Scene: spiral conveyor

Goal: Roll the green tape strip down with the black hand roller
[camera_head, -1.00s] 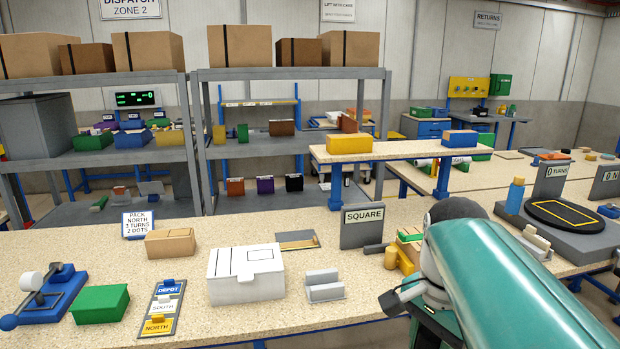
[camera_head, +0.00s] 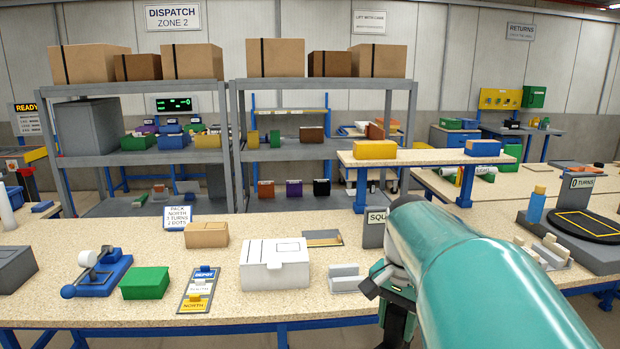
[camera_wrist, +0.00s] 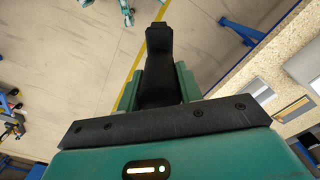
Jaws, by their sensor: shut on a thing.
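My gripper (camera_head: 393,290) hangs at the front edge of the workbench (camera_head: 235,312), right of the grey cradle. In the wrist view it points toward the floor, and a black piece (camera_wrist: 160,65) stands between its teal sides. It is shut on a dark thing, which I take as the black hand roller; its roller end is not clear. I cannot make out a green tape strip; my arm hides part of the bench. A white box (camera_head: 274,270) with dark outlines on its lid stands mid-bench. The low grey cradle (camera_head: 347,280) beside it looks empty.
A green box (camera_head: 145,282), a blue hand press (camera_head: 100,275), a label board (camera_head: 198,288) and a brown box (camera_head: 206,235) stand on the left. The SQUARE sign (camera_head: 374,235) is partly behind my arm. A black turntable (camera_head: 580,225) stands at right. Floor is clear below my gripper.

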